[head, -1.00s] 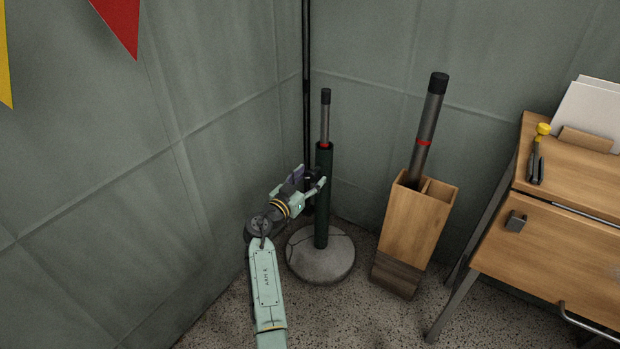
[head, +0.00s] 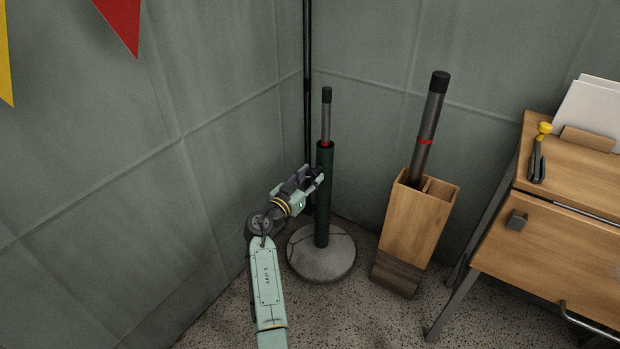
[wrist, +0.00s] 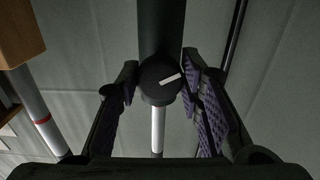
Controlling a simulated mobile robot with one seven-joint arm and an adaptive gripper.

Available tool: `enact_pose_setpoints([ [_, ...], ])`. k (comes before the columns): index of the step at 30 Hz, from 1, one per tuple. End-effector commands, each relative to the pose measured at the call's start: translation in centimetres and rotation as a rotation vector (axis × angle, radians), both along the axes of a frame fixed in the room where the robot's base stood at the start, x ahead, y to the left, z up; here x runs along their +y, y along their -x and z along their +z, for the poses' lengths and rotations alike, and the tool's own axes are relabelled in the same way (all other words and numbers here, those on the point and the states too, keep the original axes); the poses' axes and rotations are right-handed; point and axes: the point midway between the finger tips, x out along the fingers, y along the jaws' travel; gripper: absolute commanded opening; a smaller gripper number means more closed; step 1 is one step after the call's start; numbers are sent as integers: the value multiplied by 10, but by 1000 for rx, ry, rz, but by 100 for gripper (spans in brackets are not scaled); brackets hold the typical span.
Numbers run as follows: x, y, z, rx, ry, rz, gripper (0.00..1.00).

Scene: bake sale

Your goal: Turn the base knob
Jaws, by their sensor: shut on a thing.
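The base is a dark green upright tube (head: 324,200) on a round grey foot (head: 321,266), with a grey pole (head: 326,122) rising from its top past a red ring. In the wrist view the black round knob (wrist: 160,76) with a white mark sits on the tube (wrist: 161,25). The white mark is slightly tilted, its right end higher. My gripper (head: 318,176) is at the tube's upper left side. In the wrist view its purple-padded fingers (wrist: 158,84) are on both sides of the knob, shut on it. In the head view the knob is hidden by my gripper.
A wooden box (head: 413,222) holding a grey pole (head: 428,130) stands to the right. A wooden desk (head: 545,240) with a yellow-topped tool (head: 540,150) is at the far right. Walls close in behind and left. A thin dark pole (head: 308,80) stands in the corner.

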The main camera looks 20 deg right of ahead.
Motion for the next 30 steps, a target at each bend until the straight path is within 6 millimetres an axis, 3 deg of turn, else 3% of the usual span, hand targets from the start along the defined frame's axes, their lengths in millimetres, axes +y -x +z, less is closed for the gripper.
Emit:
enact_pose_setpoints([
  [11, 0, 0, -1, 172, 136, 0, 6],
  [30, -1, 1, 3, 651, 510, 0, 6],
])
